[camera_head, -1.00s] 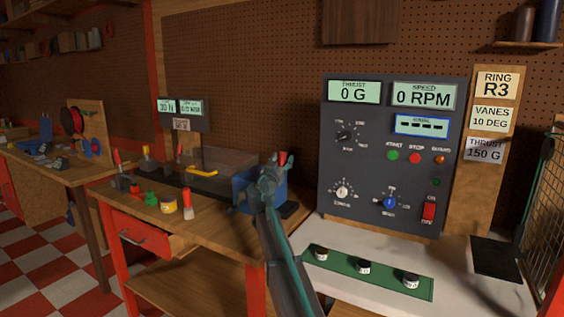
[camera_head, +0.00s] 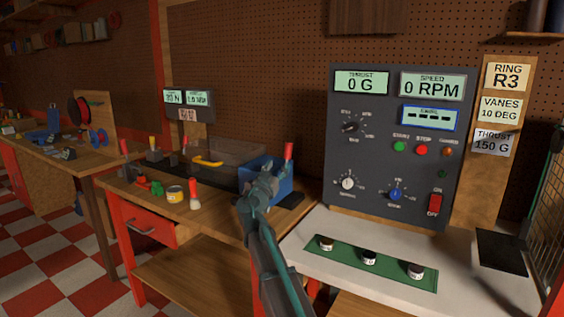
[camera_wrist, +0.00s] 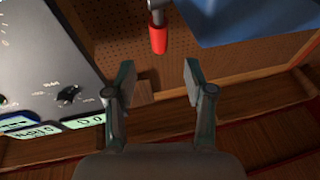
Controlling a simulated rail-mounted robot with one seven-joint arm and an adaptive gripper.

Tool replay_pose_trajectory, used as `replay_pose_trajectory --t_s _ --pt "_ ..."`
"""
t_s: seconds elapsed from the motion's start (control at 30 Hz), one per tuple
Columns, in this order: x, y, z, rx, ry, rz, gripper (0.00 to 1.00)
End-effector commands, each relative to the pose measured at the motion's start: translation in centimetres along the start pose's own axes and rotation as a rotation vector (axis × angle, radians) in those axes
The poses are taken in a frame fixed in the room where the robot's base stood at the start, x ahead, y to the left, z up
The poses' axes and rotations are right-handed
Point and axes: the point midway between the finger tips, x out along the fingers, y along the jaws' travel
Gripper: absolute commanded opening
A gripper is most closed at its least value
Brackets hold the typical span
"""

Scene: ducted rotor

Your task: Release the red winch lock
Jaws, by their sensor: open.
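The red winch lock (camera_head: 288,151) is a red-tipped upright lever at the blue box (camera_head: 284,180) on the wooden bench. In the wrist view its red grip (camera_wrist: 158,40) hangs from a grey metal shaft, with the blue surface (camera_wrist: 245,18) beside it at the right. My gripper (camera_head: 262,182) is in front of the blue box in the head view and covers part of it. In the wrist view my gripper (camera_wrist: 157,80) has its two fingers apart with nothing between them. The red grip lies beyond the fingertips, roughly in line with the gap, and appears apart from them.
A dark control panel (camera_head: 375,205) with displays and knobs stands to the right. A green strip (camera_head: 345,266) with several small jars lies on the white bench before it. A clear-lidded case (camera_head: 225,153), a tin (camera_head: 175,193) and several hand tools are on the wooden bench to the left.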

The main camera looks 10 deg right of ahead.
Motion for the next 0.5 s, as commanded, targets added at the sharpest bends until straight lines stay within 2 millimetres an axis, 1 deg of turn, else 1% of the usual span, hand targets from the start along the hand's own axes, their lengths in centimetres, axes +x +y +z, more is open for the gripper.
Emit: replay_pose_trajectory --t_s 0.03,0.1,0.37,0.5 --pt "-0.61 0.08 0.00 0.000 0.000 0.000 0.54" --pt "-0.91 0.08 0.00 0.000 0.000 0.001 0.54" --pt "-0.95 0.02 0.01 0.000 0.000 0.001 0.54" --pt "-0.76 0.25 0.14 0.007 -0.013 0.004 0.30"
